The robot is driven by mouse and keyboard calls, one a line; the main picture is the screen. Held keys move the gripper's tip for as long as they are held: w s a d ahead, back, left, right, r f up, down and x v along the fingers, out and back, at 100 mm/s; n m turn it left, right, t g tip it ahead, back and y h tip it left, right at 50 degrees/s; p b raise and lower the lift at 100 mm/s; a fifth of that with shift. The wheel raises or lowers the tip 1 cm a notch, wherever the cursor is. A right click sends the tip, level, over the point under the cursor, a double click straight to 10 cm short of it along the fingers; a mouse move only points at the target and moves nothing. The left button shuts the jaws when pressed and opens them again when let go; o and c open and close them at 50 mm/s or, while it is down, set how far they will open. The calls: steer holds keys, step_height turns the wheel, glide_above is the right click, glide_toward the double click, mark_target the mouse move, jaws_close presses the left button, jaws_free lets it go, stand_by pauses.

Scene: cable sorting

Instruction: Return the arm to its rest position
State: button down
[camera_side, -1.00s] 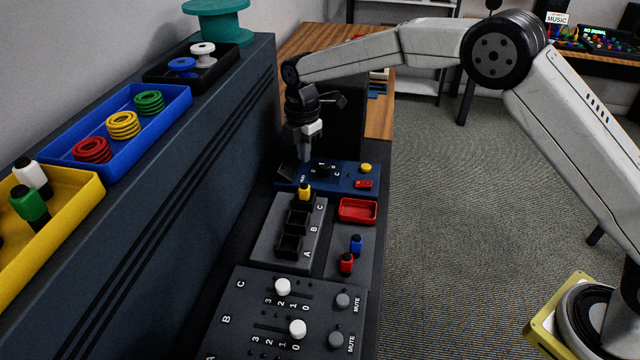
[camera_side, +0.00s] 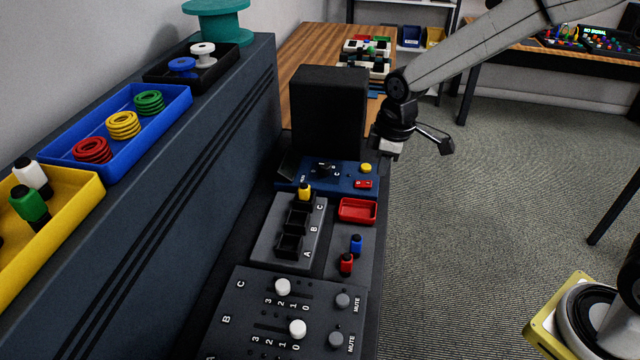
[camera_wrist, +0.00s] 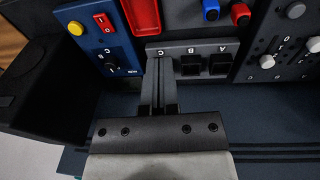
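My gripper (camera_side: 390,150) hangs in the air in the side view, to the right of the black box and above the right edge of the console. In the wrist view its two fingers (camera_wrist: 158,66) lie together with nothing seen between them. A yellow-topped plug (camera_side: 304,191) stands in the slot at C of the grey three-slot holder (camera_side: 262,246). Slots A and B look empty. In the wrist view my fingers hide part of the holder near C.
A blue panel (camera_side: 351,177) with a dial, the black box (camera_side: 328,110), a red tray (camera_side: 357,209), blue (camera_side: 356,243) and red (camera_side: 346,263) plugs and a slider panel (camera_side: 250,290) are nearby. Open floor (camera_side: 480,200) lies to the right.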

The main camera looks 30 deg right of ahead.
steer(key=s+d+f+m+t, duration=0.1)
steer(key=s+d+m, duration=0.3)
steer(key=s+m, duration=0.4)
steer(key=s+f, duration=0.1)
steer(key=s, duration=0.6)
steer(key=shift+m, duration=0.3)
